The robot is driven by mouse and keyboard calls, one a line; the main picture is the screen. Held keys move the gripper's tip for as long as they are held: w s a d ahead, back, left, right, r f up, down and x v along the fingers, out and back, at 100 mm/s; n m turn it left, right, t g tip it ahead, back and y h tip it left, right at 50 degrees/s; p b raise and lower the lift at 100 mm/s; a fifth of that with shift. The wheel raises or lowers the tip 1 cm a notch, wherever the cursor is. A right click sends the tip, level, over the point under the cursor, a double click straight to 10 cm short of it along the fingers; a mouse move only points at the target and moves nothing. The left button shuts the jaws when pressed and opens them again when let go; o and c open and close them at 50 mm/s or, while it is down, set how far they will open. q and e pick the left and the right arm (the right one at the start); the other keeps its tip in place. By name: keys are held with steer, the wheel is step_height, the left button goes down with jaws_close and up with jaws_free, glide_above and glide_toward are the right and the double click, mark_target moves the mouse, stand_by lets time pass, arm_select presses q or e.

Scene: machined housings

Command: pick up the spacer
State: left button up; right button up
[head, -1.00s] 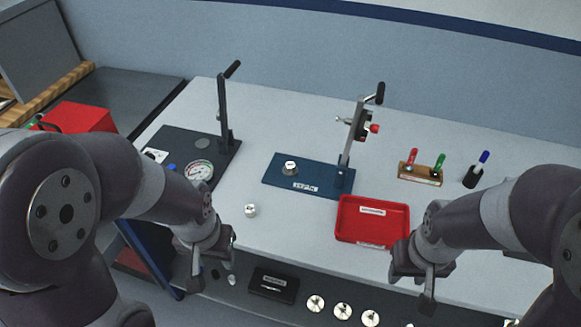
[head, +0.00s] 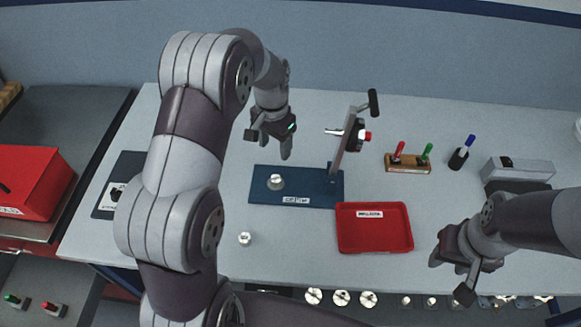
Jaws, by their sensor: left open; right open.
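A small silvery round part (head: 245,239) stands on the bare grey table, left of the red tray. Another silvery round part (head: 275,182) sits on the blue base plate (head: 316,190) of a lever press. I cannot tell for sure which of them is the spacer. My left gripper (head: 268,146) is open and empty, pointing down above the back edge of the blue plate, behind the part there. My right gripper (head: 449,279) is open and empty, near the table's front edge, right of the red tray.
The press's upright post and lever (head: 352,138) rise just right of my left gripper. A red tray (head: 374,248) lies empty. A wooden holder (head: 406,169) with red and green pens stands behind it. Several silvery discs (head: 341,298) lie along the front.

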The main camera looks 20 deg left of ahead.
mark_target(276, 178)
arm_select(q)
steer(key=f+p, duration=0.1)
steer(key=f, duration=0.3)
steer(key=f+p, duration=0.1)
steer(key=f, duration=0.3)
steer(key=f+p, duration=0.1)
steer(key=f, duration=0.3)
steer(key=shift+s+d, duration=0.1)
steer(key=shift+s, duration=0.25)
steer(key=shift+w+f, duration=0.1)
steer(key=shift+f, duration=0.2)
jaws_close()
arm_select(e)
steer(key=r, duration=0.3)
steer(key=shift+s+d, duration=0.15)
steer(key=shift+s, duration=0.1)
arm_select(q)
steer(key=shift+r, duration=0.1)
